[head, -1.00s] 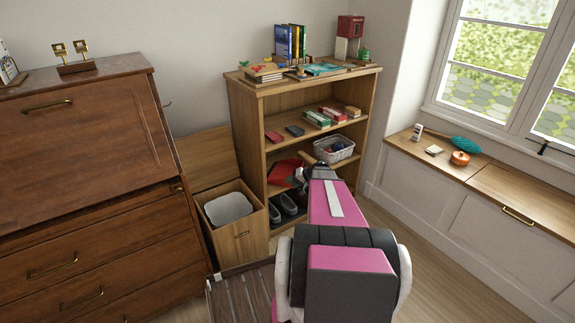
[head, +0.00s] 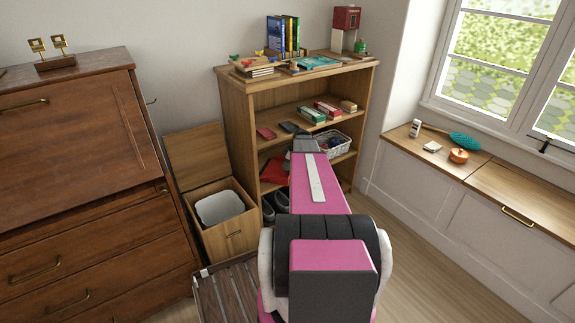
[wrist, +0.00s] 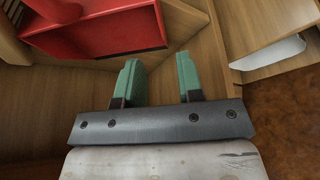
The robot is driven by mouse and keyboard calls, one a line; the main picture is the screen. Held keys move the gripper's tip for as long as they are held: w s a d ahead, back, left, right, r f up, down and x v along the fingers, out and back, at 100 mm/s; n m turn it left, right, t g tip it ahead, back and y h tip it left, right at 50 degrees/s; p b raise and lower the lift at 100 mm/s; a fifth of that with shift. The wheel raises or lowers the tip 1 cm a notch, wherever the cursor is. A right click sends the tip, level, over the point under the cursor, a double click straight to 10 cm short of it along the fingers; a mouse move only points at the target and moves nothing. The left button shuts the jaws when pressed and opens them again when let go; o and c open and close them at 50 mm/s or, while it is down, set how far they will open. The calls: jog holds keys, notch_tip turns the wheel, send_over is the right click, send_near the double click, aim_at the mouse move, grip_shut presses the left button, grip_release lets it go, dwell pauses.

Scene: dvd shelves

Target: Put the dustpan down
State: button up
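The red dustpan (wrist: 105,32) is at the upper left in the wrist view, resting on or close against a wooden surface. In the head view a red shape (head: 275,171), likely the same dustpan, shows in the lower part of the wooden shelf unit, partly hidden by my arm. My gripper (wrist: 160,72) has its two green-padded fingers apart, with only wood seen between them. The dustpan lies beyond and left of the fingers, apart from them. In the head view my fingers are hidden behind my arm.
The shelf unit (head: 236,112) holds boxes, a basket (head: 333,146) and dark shoes. An open wooden box (head: 228,243) with a white liner stands to its left. A brown dresser (head: 80,150) is farther left; a window bench (head: 470,220) is right. Floor is clear between shelf and bench.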

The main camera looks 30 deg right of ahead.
aim_at(280, 178)
jog(key=shift+f, duration=0.1)
jog(key=x, duration=1)
jog(key=shift+w+a+f, duration=0.1)
jog(key=shift+a+f, duration=0.05)
jog(key=shift+f, duration=0.1)
grip_shut()
